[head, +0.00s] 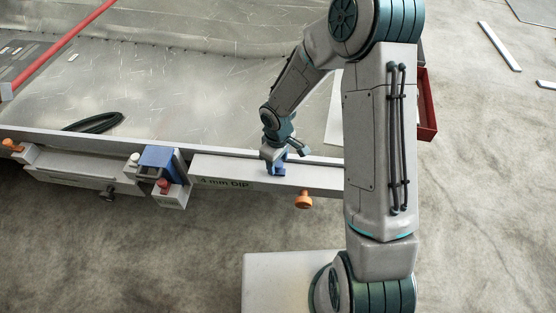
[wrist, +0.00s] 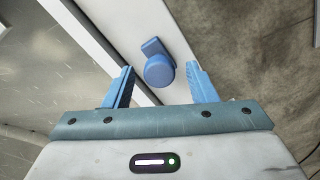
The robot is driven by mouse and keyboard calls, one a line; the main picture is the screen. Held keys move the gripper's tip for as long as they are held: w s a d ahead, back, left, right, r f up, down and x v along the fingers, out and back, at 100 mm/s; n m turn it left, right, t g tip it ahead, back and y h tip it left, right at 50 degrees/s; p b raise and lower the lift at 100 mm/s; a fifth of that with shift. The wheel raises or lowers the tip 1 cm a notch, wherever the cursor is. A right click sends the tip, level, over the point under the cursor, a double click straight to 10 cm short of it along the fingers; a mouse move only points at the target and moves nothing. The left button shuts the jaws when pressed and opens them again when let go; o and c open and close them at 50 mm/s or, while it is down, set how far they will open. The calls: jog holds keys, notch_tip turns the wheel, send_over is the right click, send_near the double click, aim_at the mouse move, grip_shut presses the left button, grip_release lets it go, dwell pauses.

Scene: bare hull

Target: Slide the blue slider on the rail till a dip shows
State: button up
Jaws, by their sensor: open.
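The blue slider (wrist: 158,70), a round knob on a flat blue foot, sits on the pale rail (wrist: 188,22) in the wrist view. My gripper (wrist: 160,68) is open, with one blue finger on each side of the knob and a gap to each. In the head view my gripper (head: 277,167) is down at the rail (head: 322,178), right of the lettering "4 mm DIP". Blue shows there, but I cannot tell slider from fingers.
An orange knob (head: 304,200) sits below the rail, and another orange knob (head: 12,145) is at its left end. Behind the rail lies scratched metal plating with a black coil (head: 94,122) and a red bar (head: 62,46). The floor in front is mostly clear.

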aim_at(278, 163)
notch_tip(278, 163, up, 14)
jog(key=p, duration=0.2)
jog(key=shift+f, duration=0.1)
dwell(1.3)
